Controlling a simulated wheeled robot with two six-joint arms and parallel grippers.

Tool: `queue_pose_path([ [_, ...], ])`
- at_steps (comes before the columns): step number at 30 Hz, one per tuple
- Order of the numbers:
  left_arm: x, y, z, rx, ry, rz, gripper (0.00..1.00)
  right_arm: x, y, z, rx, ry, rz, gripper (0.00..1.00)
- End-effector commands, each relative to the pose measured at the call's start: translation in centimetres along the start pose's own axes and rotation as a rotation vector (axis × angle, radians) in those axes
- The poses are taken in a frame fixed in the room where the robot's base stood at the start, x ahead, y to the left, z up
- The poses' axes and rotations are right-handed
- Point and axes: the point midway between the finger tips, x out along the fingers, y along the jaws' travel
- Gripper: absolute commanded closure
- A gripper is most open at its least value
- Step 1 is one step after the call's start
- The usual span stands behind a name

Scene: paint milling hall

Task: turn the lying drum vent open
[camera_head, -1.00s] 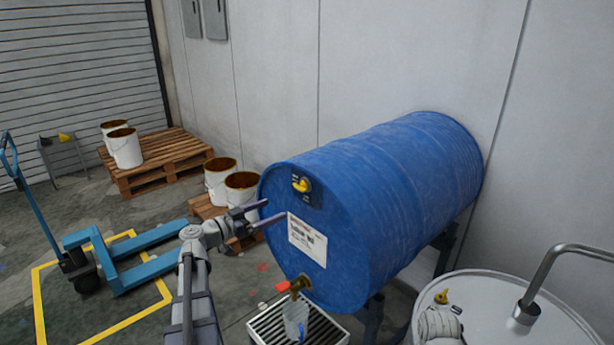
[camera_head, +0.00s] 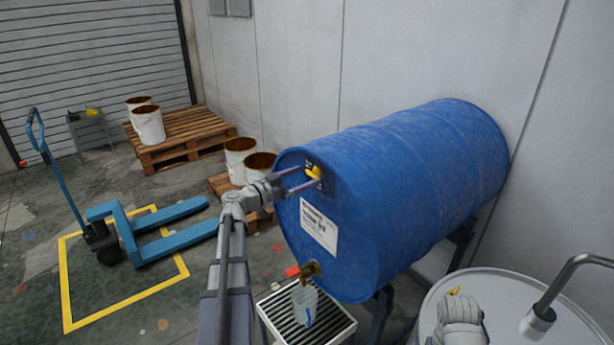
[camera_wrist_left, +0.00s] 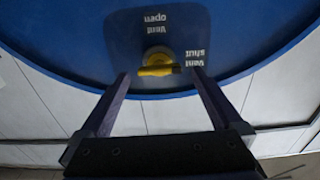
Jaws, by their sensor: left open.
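The blue drum (camera_head: 400,190) lies on its side on a stand, its round end facing left. The yellow vent handle (camera_head: 314,172) sits high on that end. In the left wrist view the handle (camera_wrist_left: 157,68) points at the upside-down "vent shut" label (camera_wrist_left: 195,58); the "vent open" label (camera_wrist_left: 154,24) is beyond it. My left gripper (camera_head: 310,178) is open, its fingertips close to the drum end. In the wrist view its two fingers (camera_wrist_left: 160,76) stand either side of the handle, with gaps showing.
A red-handled tap (camera_head: 308,270) is low on the drum end, above a clear jug (camera_head: 304,300) on a slatted tray (camera_head: 334,330). A white drum (camera_head: 500,287) with a bent pipe stands at right. A blue pallet truck (camera_head: 140,240) and pallets (camera_head: 180,135) are left.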

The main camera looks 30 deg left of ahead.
Motion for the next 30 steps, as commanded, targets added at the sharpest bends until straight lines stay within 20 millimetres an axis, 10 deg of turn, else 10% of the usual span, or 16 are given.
queue_pose_path([
  [15,1.7,0.0,0.0,0.000,0.000,0.000,0.01,0.0,0.0,0.0,0.000,0.000,0.000,0.50],
  [30,1.7,0.0,0.0,0.000,0.000,0.000,0.57,0.0,0.0,0.0,0.000,0.000,0.000,0.50],
])
